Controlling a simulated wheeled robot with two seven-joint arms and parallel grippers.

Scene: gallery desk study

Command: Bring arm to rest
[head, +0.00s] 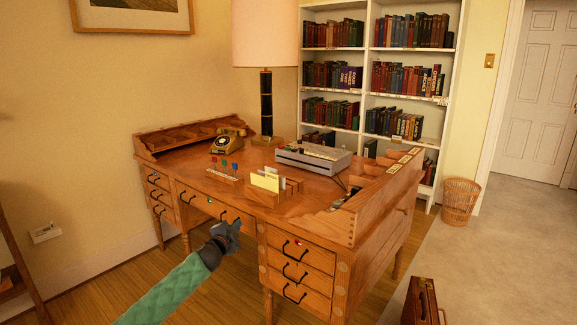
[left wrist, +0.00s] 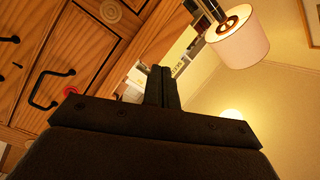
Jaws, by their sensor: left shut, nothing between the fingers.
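My left gripper (head: 229,231) is in the head view, in front of the wooden desk (head: 218,196), near its middle drawer and apart from the desktop. Its arm comes in from the lower left in a green quilted sleeve. In the left wrist view the two fingers of my left gripper (left wrist: 161,86) are together with nothing between them. The desk's drawer fronts (left wrist: 60,65) with black handles fill the left of that view. My right gripper does not show in either view.
On the desk stand a lamp (head: 266,35), a telephone (head: 228,140), a grey machine (head: 313,157) and a letter holder with cards (head: 266,180). A wicker basket (head: 460,200) and a brown case (head: 421,302) are on the floor at right. The grey floor between them is clear.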

